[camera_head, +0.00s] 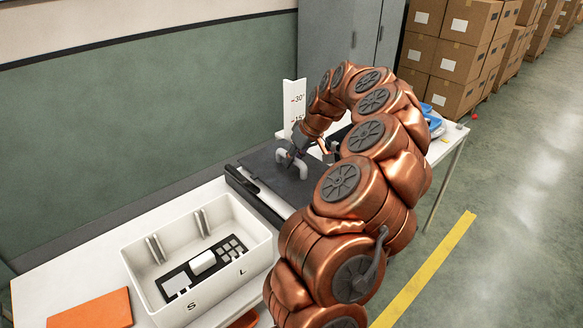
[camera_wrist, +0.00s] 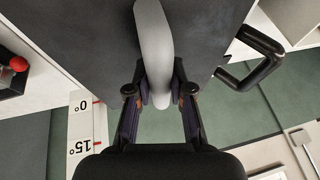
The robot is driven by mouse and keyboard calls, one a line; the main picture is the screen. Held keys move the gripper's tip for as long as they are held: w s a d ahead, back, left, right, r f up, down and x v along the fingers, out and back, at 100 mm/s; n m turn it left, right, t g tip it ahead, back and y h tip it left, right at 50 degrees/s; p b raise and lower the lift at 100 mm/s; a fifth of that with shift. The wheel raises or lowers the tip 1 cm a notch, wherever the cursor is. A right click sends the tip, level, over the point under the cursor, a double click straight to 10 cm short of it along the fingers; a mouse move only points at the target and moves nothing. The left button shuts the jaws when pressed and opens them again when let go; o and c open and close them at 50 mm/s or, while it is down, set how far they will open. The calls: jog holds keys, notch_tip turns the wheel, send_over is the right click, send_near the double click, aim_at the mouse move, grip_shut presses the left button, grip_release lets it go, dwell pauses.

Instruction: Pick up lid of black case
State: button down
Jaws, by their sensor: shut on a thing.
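The lid of the black case (camera_head: 262,163) is a flat dark panel on the white table in the head view, beyond the white bin. It fills the upper middle of the wrist view (camera_wrist: 85,35). A light grey curved handle (camera_wrist: 153,40) stands on it. My gripper (camera_wrist: 159,92) is shut on this handle, one finger on each side. In the head view my gripper (camera_head: 291,154) is at the handle's top, and my arm hides the lid's right part. I cannot tell whether the lid is raised. A black handle (camera_wrist: 262,72) shows at the panel's right edge in the wrist view.
A white bin (camera_head: 130,268) marked S and L holds a black insert with pale pieces. An orange sheet (camera_head: 92,311) lies at the front left. A white angle scale (camera_head: 293,100) stands upright behind the lid. Stacked cartons (camera_head: 450,45) and a grey cabinet (camera_head: 335,35) stand behind.

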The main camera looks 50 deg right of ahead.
jog(key=shift+r, duration=0.1)
notch_tip(320, 180, up, 10)
jog(key=b, duration=0.2)
jog(key=shift+f+b, duration=0.25)
jog(key=shift+b, duration=0.05)
jog(key=shift+r+p, duration=1.05)
jog(key=shift+r, duration=1.65)
